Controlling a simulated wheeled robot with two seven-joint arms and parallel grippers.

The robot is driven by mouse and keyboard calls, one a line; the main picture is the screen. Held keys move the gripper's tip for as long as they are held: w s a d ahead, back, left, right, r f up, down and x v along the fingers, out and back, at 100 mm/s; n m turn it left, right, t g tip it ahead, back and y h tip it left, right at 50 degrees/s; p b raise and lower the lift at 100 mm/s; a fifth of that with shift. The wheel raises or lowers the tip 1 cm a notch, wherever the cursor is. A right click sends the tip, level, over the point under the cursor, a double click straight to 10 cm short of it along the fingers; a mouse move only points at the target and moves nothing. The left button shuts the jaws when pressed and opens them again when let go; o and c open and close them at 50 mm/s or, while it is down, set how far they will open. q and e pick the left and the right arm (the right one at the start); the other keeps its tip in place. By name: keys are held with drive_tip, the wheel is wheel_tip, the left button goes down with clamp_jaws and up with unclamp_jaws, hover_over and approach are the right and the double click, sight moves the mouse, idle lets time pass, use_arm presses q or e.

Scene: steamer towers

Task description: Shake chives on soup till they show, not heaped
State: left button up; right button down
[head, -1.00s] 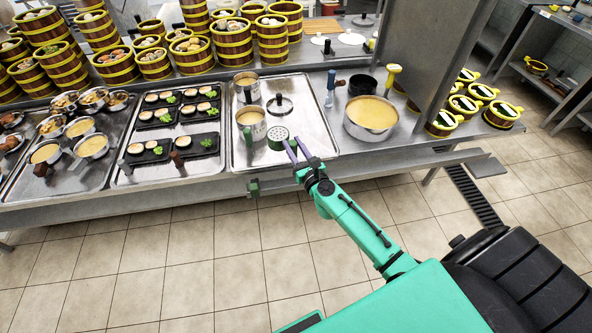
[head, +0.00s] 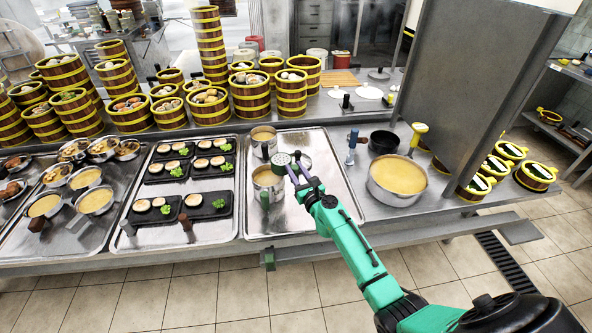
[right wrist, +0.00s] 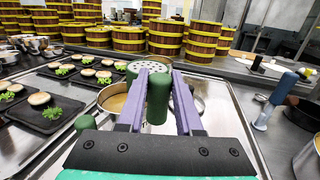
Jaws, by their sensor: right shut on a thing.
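My right gripper (head: 292,170) is shut on the green shaker (head: 281,159), whose pale, perforated end faces up in the head view. In the right wrist view the shaker's green body (right wrist: 158,98) stands between the purple fingers (right wrist: 160,100), tilted a little. The near soup pot (head: 267,179) is steel with a green handle; the shaker is above its far right rim. Its soup also shows in the right wrist view (right wrist: 115,102), partly hidden by a finger, plain yellow with no clear green bits. A second soup pot (head: 263,138) stands behind. My left gripper is out of view.
Both pots stand on a steel tray (head: 335,205), with a lid (head: 304,158) partly behind my gripper. Right are a large soup pan (head: 398,180), a black pot (head: 384,142) and a blue-handled tool (head: 352,147). Black food plates (head: 208,205) lie left; steamer towers (head: 290,92) stand behind.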

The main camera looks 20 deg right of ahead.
wheel_tip(320, 180, down, 2)
drive_tip(key=shift+f+b, duration=0.1)
drive_tip(key=shift+b, duration=1.05)
drive_tip(key=n+b, duration=0.1)
drive_tip(key=n+t+b, duration=0.1)
drive_tip(key=shift+d+r+n, duration=0.1)
drive_tip(key=shift+r+n, duration=0.25)
drive_tip(key=shift+n, duration=0.05)
drive_tip(key=shift+r+n+y+b, duration=0.15)
drive_tip(key=shift+n+y+b, duration=0.15)
drive_tip(key=shift+n+b, duration=0.9)
drive_tip(key=n+t+y+b, duration=0.1)
drive_tip(key=n+b, duration=0.3)
drive_tip(key=shift+b, duration=0.3)
drive_tip(key=shift+r+n, duration=0.1)
drive_tip(key=shift+n, duration=0.2)
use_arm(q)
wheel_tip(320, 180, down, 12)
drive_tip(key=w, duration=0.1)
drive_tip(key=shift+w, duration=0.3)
use_arm(e)
drive_tip(key=shift+r, duration=0.1)
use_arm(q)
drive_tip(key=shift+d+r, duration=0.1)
